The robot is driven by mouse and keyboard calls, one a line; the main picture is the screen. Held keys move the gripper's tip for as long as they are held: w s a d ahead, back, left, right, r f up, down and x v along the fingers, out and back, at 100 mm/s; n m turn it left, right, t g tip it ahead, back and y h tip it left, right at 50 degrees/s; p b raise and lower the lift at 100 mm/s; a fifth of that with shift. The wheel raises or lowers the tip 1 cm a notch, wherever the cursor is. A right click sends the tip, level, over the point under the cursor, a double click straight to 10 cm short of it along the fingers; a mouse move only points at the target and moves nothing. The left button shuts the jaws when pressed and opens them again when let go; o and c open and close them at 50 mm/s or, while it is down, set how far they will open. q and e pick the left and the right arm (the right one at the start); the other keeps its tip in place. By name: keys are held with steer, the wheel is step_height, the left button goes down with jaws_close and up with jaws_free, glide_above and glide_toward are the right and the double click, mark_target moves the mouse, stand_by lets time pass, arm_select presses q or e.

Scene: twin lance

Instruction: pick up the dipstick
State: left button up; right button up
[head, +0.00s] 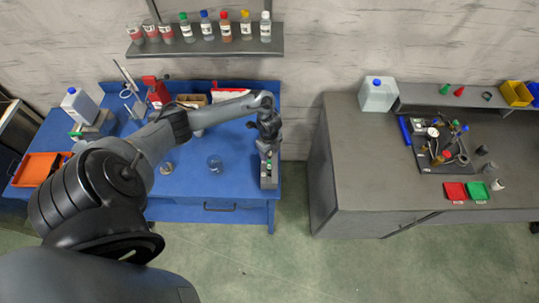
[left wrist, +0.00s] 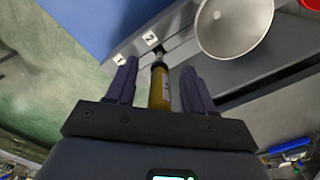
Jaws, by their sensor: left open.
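My left gripper (head: 268,147) is over a narrow grey holder (head: 264,182) at the right end of the blue table. In the left wrist view my left gripper (left wrist: 159,68) is open. A yellow-handled rod (left wrist: 160,90) with a metal neck, which looks like the dipstick, shows between its fingers. Gaps show on both sides, so it does not look gripped. The rod lines up with a grey surface with labels 1 and 2; whether its far end is seated there cannot be told. In the head view the rod cannot be made out. My right gripper is not in view.
A pale metal bowl or funnel (left wrist: 233,25) is close beyond the right finger. A grey bench (head: 360,180) stands to the right, across a floor gap.

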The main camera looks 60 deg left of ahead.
arm_select(q)
jaws_close()
stand_by(0.3)
